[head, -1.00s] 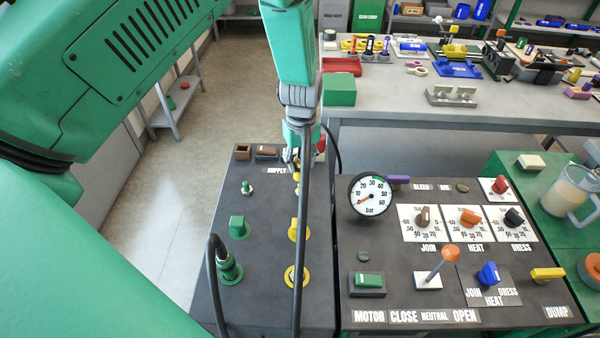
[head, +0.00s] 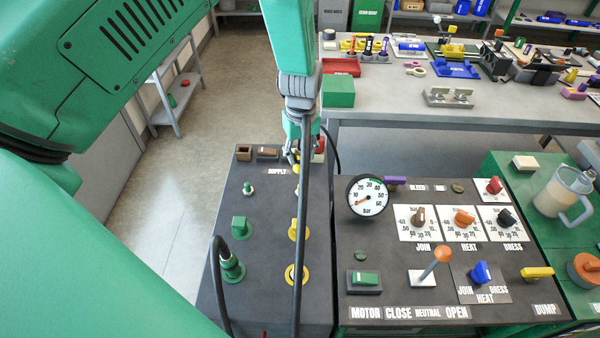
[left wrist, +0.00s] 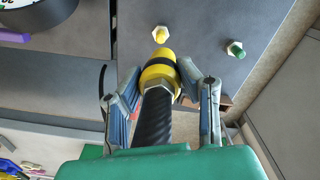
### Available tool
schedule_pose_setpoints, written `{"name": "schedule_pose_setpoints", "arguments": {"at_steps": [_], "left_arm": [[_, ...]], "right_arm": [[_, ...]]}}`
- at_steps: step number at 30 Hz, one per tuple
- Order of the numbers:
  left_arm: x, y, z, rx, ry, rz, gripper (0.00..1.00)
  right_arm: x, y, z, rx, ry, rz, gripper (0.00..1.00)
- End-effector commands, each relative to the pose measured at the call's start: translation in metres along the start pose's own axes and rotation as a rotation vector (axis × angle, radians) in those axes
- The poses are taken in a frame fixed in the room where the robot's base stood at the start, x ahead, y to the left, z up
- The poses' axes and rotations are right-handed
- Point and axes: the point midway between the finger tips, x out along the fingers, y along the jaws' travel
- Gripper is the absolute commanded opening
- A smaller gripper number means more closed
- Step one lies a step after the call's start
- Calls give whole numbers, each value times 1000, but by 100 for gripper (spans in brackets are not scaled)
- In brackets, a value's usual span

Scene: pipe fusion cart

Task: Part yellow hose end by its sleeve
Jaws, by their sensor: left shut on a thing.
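My left gripper (head: 298,153) is over the far end of the dark supply panel (head: 270,240). In the left wrist view, its two fingers (left wrist: 163,95) are shut around the yellow hose end (left wrist: 158,75), which has a black band and continues into a black ribbed hose (left wrist: 155,115). The yellow end points at the panel. A bare yellow port (left wrist: 160,34) with a pale tip shows just beyond it, apart from it. A green port (left wrist: 235,49) is to the right. In the head view, arm and hose hide most of the grip. My right gripper is in neither view.
A green hose end (head: 232,265) sits in the panel's near left. Brown blocks (head: 267,151) stand at the far edge. To the right are a gauge (head: 367,197), the control panel and an orange-topped lever (head: 440,258). A bench (head: 400,115) with parts is behind.

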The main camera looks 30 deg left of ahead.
Motion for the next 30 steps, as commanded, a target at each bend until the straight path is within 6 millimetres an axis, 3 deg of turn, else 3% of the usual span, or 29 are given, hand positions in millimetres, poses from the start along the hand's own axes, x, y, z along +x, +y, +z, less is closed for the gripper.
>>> {"name": "schedule_pose_setpoints", "arguments": {"at_steps": [13,21,30], "left_arm": [[-40,0,0,0,0,1,0],[-58,0,0,-1,0,1,0],[-59,0,0,0,0,0,0]], "right_arm": [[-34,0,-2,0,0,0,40],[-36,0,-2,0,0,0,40],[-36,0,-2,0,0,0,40]]}}
